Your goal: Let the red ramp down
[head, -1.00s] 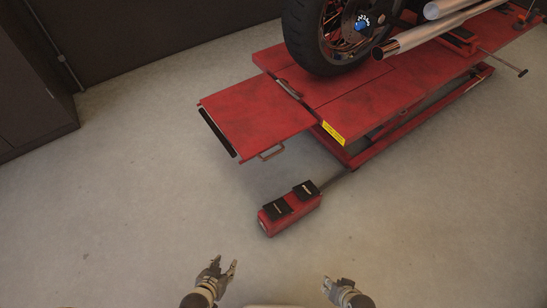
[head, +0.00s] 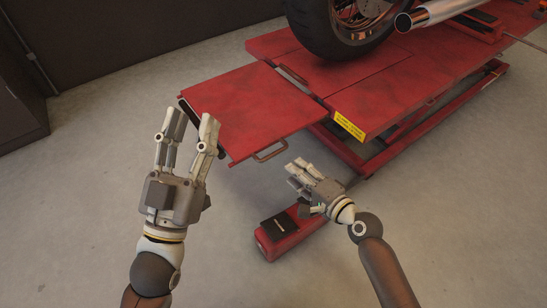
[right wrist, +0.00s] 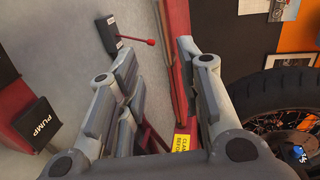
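The red ramp (head: 255,105) is a flat plate at the near left end of the red lift (head: 400,95), about level with its deck. A small handle (head: 270,152) sticks out from its near side edge, and a black strip (head: 186,112) runs along its outer end. My left gripper (head: 190,122) is open and empty, its fingers overlapping the ramp's outer end in the head view; I cannot tell whether they touch. My right gripper (head: 297,175) is open and empty below the handle in the picture. In the right wrist view its fingers (right wrist: 155,75) stand apart.
A red foot pump (head: 278,240) with black pedals lies on the floor below my right gripper; a pedal marked PUMP (right wrist: 38,125) shows in the right wrist view. A motorcycle wheel (head: 335,30) stands on the lift. The floor at left (head: 90,170) is clear.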

